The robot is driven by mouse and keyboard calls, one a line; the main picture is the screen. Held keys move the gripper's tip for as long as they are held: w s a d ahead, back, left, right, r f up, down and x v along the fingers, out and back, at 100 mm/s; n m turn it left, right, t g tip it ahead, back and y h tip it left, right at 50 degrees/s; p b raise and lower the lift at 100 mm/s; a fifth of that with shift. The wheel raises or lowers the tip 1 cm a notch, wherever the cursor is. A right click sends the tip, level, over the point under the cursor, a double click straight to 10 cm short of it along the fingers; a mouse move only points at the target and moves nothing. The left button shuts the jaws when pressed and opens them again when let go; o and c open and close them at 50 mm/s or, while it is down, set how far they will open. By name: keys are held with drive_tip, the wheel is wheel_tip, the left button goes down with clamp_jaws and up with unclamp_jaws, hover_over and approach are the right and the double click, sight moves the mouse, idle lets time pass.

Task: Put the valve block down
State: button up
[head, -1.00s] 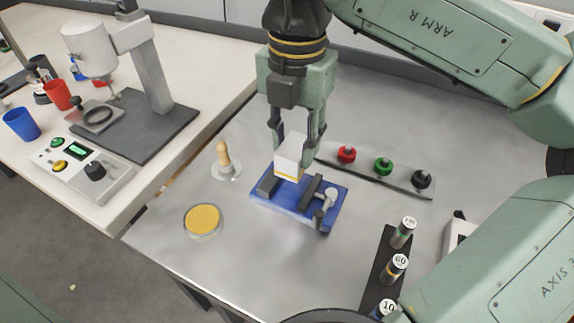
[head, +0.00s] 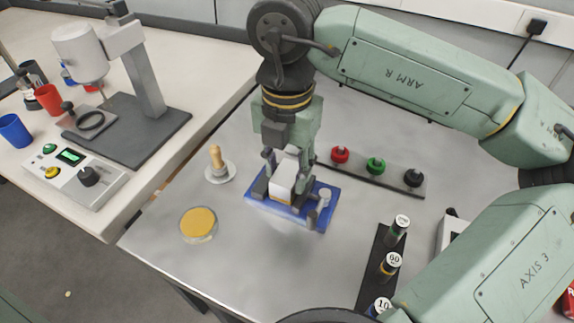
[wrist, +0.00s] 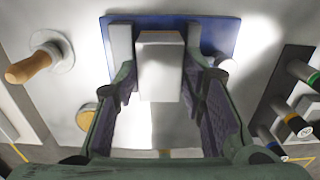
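The valve block (head: 284,176) is a pale grey block with a thin yellow band low on its side. My gripper (head: 288,168) points down with one finger on each side of the block. In the wrist view the block (wrist: 160,72) lies between the fingertips (wrist: 162,75), which appear to be against its sides. The blue vise (wrist: 180,24) shows behind it.
A wooden-handled tool (head: 216,158) on a round base and a yellow-topped dish (head: 198,222) stand left of the vise. A strip with red, green and black knobs (head: 376,166) lies behind right. A dark rack (head: 370,286) of labelled cylinders is front right. Bare metal lies in front.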

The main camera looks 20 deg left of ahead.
sight(287, 173)
drive_tip(key=o, duration=0.3)
drive_tip(key=shift+r, duration=0.15)
drive_tip(key=shift+r+p, duration=0.2)
drive_tip(key=shift+p, duration=0.2)
wheel_tip(287, 173, up, 12)
drive_tip(key=b, duration=0.1)
drive_tip(key=shift+f, duration=0.15)
